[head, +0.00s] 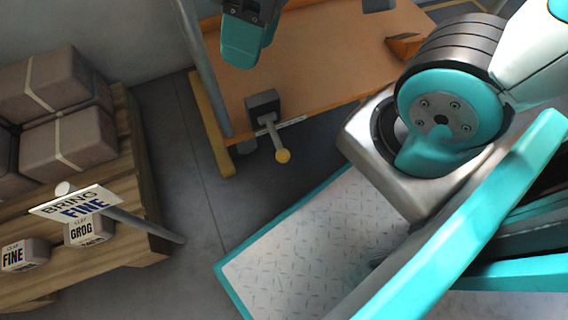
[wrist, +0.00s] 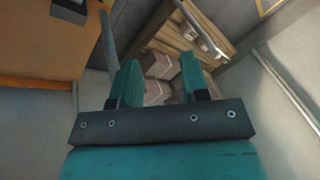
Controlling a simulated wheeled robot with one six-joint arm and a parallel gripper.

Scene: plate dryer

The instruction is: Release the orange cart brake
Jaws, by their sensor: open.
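The orange cart (head: 340,50) stands at the top middle of the head view. Its brake is a dark grey block (head: 263,104) on the cart's near edge, with a short lever ending in a yellow knob (head: 283,156) that points toward the camera. My gripper (wrist: 158,64) is open and empty in the wrist view, its two teal fingers apart. A teal finger also shows at the top of the head view, above the brake in the picture and apart from it. The orange cart surface (wrist: 40,42) and a dark block (wrist: 69,10) show at upper left in the wrist view; no knob is visible there.
A wooden pallet (head: 140,180) with brown boxes (head: 70,140) stands at the left, with a sign (head: 76,203) on a grey post leaning over the floor. Grey floor (head: 190,170) lies between pallet and cart. A grey cart post (head: 202,60) rises left of the brake.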

